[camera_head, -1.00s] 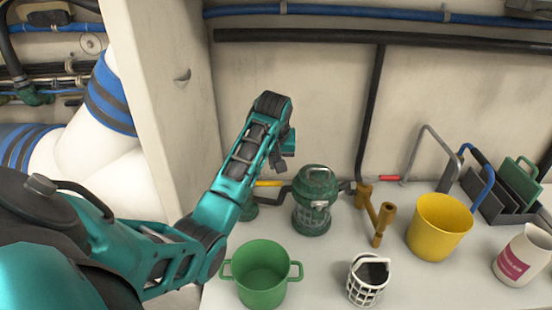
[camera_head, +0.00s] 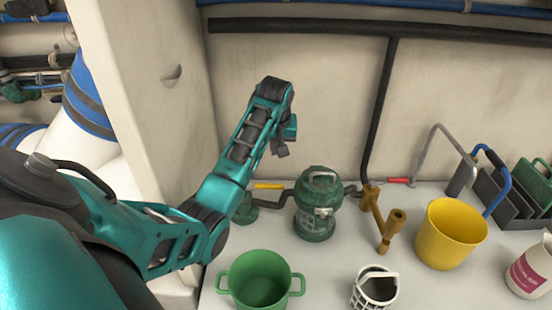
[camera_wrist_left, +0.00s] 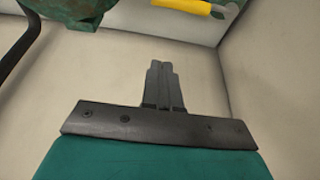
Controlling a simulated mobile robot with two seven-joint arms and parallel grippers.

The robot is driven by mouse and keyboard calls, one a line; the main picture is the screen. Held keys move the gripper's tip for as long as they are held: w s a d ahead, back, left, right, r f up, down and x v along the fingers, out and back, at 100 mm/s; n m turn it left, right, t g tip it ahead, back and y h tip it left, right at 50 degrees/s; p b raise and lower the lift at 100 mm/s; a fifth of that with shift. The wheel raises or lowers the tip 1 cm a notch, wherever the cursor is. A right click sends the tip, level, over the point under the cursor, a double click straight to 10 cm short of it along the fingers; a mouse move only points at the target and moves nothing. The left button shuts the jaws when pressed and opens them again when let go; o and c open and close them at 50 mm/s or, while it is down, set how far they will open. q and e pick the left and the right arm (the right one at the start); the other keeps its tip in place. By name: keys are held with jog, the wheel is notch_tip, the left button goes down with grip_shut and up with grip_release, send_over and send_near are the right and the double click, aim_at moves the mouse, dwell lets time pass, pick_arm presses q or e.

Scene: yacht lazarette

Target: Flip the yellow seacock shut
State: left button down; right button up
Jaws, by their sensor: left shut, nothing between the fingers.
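The yellow seacock handle (camera_head: 268,187) lies roughly level at the back of the white shelf, left of the green lantern. Its green valve body (camera_head: 245,208) is partly hidden behind my arm. In the left wrist view the yellow handle (camera_wrist_left: 190,5) shows at the top edge, beyond the fingertips, with a bit of green body beside it. My left gripper (camera_head: 281,151) is shut and empty, above the handle and apart from it; its closed fingers (camera_wrist_left: 162,78) show in the left wrist view. My right gripper is not in view.
The green lantern (camera_head: 318,205) stands close right of the handle. A red-handled valve (camera_head: 398,180) sits farther right. A green pot (camera_head: 260,280), white basket (camera_head: 375,290), brown pipe fitting (camera_head: 385,222) and yellow bucket (camera_head: 450,235) crowd the shelf (camera_head: 335,258). A white partition (camera_head: 140,110) rises at left.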

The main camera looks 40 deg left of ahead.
pick_arm(q)
notch_tip(320, 180, down, 9)
jog(key=shift+s+d, duration=0.3)
jog(key=shift+s, duration=0.05)
dwell(0.3)
dwell(0.4)
